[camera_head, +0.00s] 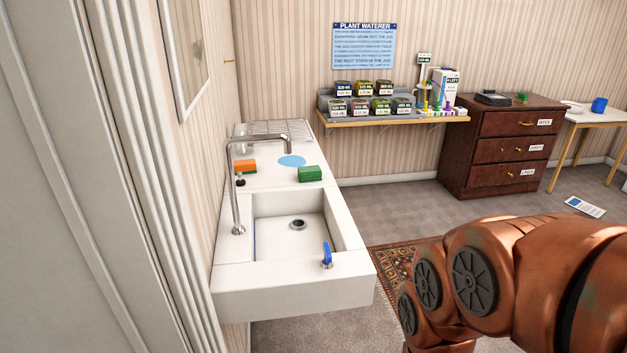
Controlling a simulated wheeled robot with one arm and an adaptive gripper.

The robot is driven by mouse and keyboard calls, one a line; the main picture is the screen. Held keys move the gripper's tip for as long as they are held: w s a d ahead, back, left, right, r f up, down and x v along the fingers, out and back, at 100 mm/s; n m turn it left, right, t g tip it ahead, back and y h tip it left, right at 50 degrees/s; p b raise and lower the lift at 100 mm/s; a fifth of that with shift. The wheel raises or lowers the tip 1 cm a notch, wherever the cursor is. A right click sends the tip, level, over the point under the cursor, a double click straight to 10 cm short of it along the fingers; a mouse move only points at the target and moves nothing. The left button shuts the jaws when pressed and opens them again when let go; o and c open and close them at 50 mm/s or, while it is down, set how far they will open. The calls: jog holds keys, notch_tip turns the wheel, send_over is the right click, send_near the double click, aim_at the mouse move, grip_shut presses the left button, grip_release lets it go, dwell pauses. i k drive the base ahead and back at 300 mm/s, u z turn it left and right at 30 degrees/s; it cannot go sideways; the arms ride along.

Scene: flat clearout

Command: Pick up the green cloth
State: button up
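A folded green block that looks like the green cloth (311,174) lies on the white counter, behind the sink basin and right of the tap. From here I cannot tell for sure that it is cloth. A small green thing (521,97) also lies on top of the dark wooden chest of drawers; it is too small to make out. My copper-coloured arm fills the lower right, but my gripper is outside the view.
The sink counter (232,275) has a tall curved tap (237,195), an orange sponge (245,166), a light blue disc (291,161) and a blue-handled tool (327,255). Behind are a shelf of labelled boxes (384,88) and a chest of drawers (495,135). Carpet (400,210) lies open between.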

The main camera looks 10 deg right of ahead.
aim_at(308, 174)
jog(key=z, duration=1.05)
jog(key=i, duration=3.1)
jog(key=u, duration=4.1)
